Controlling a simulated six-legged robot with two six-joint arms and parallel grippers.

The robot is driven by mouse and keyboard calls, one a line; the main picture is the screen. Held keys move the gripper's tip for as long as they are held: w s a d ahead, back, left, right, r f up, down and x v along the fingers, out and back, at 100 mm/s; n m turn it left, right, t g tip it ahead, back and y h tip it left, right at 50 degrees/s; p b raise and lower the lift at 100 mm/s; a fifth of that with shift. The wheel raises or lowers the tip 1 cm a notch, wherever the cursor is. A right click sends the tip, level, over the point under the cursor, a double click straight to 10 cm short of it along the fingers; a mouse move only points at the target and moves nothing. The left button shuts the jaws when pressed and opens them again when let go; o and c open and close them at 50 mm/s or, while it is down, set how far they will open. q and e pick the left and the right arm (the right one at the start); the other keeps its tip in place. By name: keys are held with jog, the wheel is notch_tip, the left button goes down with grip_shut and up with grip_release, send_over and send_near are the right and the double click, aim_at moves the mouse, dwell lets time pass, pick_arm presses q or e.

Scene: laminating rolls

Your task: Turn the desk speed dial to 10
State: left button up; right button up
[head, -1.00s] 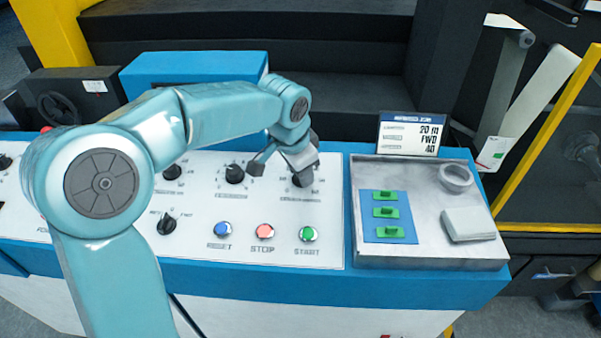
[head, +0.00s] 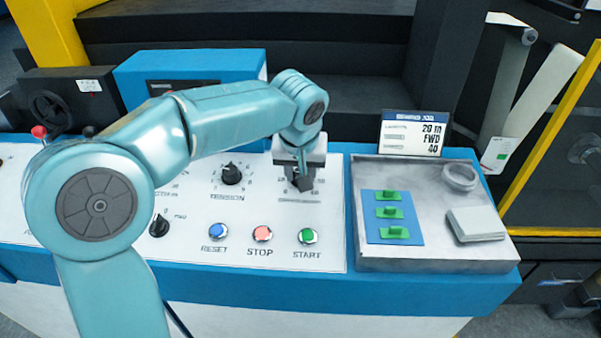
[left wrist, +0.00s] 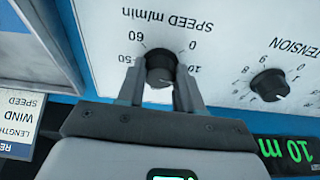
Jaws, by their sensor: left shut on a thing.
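The speed dial (left wrist: 161,66) is a black knob on the white panel. In the left wrist view it shows upside down beneath the words SPEED m/min, with 0, 10, 50 and 60 readable around it. My left gripper (left wrist: 160,88) is shut on the dial, one finger on each side. In the head view the left gripper (head: 301,182) comes down over the dial and hides most of it and its scale. I cannot make out where its pointer stands. The small display (head: 412,134) reads 20 m, FWD, 40. My right gripper is in neither view.
The tension dial (head: 231,174) is just left of the gripper. Blue reset (head: 218,231), red stop (head: 263,233) and green start (head: 307,236) buttons line the front. A metal tray (head: 430,255) stands to the right. A green readout (left wrist: 286,150) says 10 m.

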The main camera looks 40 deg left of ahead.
pick_arm(q)
jog(key=shift+s+d+f+n, duration=0.15)
jog(key=shift+f+n, duration=0.1)
jog(key=shift+n, duration=0.65)
jog(key=o, duration=1)
jog(key=shift+o, duration=0.2)
jog(key=shift+r, duration=0.1)
jog(key=shift+r, duration=0.55)
jog(key=p+v, duration=0.2)
jog(key=v, duration=1.3)
jog(key=shift+d+r+p, duration=0.15)
jog(key=shift+p, duration=0.15)
